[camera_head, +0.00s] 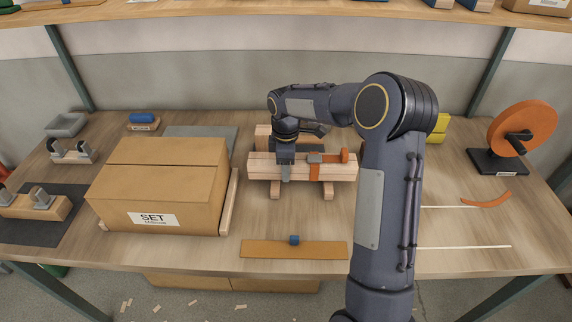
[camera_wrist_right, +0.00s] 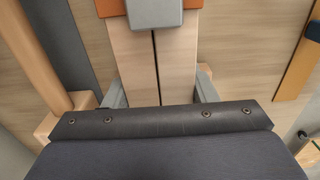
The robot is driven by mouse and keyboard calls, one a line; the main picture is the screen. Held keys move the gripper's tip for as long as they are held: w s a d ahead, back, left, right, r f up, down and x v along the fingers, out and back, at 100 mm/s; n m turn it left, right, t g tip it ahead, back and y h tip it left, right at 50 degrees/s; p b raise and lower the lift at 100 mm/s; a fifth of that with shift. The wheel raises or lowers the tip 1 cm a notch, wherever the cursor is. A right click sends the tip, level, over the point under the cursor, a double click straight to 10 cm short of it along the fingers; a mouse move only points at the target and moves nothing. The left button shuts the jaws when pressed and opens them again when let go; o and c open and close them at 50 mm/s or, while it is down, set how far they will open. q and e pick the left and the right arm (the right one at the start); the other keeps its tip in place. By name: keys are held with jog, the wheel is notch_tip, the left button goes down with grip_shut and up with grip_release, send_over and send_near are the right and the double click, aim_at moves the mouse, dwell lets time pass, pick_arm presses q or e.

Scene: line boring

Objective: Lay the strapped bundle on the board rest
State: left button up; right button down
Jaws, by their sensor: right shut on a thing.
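The strapped bundle (camera_head: 335,172) is a stack of pale boards with an orange strap and a grey buckle. In the right wrist view, two boards (camera_wrist_right: 136,67) lie side by side with a narrow gap, and the buckle (camera_wrist_right: 154,16) is at the top. My right gripper (camera_head: 285,172) points down and is shut on the bundle, left of the strap, with a grey finger on each side. The board rest (camera_head: 275,192) shows as wooden bearer ends under the bundle. I cannot tell whether the bundle touches them. My left gripper is out of view.
A closed cardboard box (camera_head: 165,185) marked SET stands to the left. An orange-brown strip (camera_head: 270,249) with a blue knob lies in front. An orange reel (camera_head: 522,128) stands at the far right. My right arm hides part of the bench.

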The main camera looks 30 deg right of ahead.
jog(key=shift+f, duration=0.5)
jog(key=c, duration=0.5)
grip_release()
jog(key=shift+r+b, duration=0.4)
jog(key=shift+r, duration=3.5)
jog(key=s+a+r+m+t+y, duration=0.1)
jog(key=s+a+r+m, duration=0.15)
jog(key=s, duration=0.45)
jog(key=s+a+r+m+t+y, duration=0.1)
jog(key=s+r+m+t, duration=0.2)
jog(key=s, duration=0.4)
jog(key=s+a+f+m+t+y, duration=0.1)
jog(key=s+a+m, duration=0.3)
jog(key=s, duration=0.3)
jog(key=s+a+f+m, duration=0.2)
jog(key=s+a+m, duration=0.1)
jog(key=s, duration=0.5)
jog(key=shift+a+m+t+y, duration=0.35)
jog(key=shift+a+t+y, duration=0.05)
jog(key=shift+a, duration=0.15)
